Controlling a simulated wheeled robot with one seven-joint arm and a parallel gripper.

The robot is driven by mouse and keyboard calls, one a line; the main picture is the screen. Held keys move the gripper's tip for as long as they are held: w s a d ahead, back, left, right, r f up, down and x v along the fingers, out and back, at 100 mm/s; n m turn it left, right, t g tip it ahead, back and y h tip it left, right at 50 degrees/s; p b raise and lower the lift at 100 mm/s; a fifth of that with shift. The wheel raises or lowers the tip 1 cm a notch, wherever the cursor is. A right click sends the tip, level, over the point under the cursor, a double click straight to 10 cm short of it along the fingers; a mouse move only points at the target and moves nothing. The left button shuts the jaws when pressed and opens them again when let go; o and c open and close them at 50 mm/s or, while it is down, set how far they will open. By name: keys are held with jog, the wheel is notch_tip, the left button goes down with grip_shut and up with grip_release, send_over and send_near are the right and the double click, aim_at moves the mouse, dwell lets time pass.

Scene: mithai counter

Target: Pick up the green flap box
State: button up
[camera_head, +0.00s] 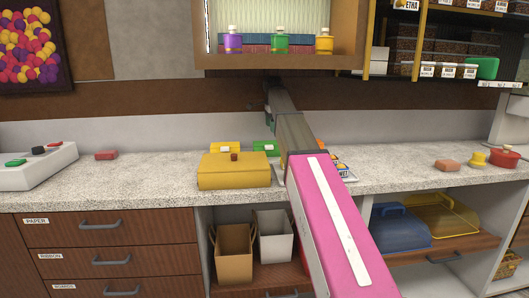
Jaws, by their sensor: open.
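The green flap box (263,146) sits on the speckled counter, behind a large yellow box and to the right of a small yellow box. It has a small white patch on its front. My arm crosses the view just right of it, close to its right side in the picture. My gripper (272,83) is at the far end of the arm, above the counter near the back wall and higher in the picture than the green flap box. It is open, with nothing seen in it; its fingers are small and hard to make out.
A large yellow box (234,172) with a dark red knob stands in front; a small yellow box (225,147) is behind it. Cards (344,170) lie right of my arm. A wall cabinet (280,61) with bottles hangs overhead.

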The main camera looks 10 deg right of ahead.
aim_at(276, 147)
jog(key=shift+s+d+f+m, duration=0.1)
jog(key=shift+d+m, duration=0.2)
jog(key=shift+d, duration=0.45)
notch_tip(276, 147, down, 6)
jog(key=shift+r, duration=0.25)
jog(key=f, duration=0.2)
jog(key=s+f, duration=0.1)
jog(key=f, duration=0.1)
jog(key=shift+d+f, duration=0.1)
jog(key=shift+f, duration=0.15)
jog(key=shift+w+f, duration=0.45)
jog(key=shift+f, duration=0.15)
jog(key=shift+s+r, duration=0.1)
jog(key=shift+r, duration=0.3)
jog(key=c, duration=0.9)
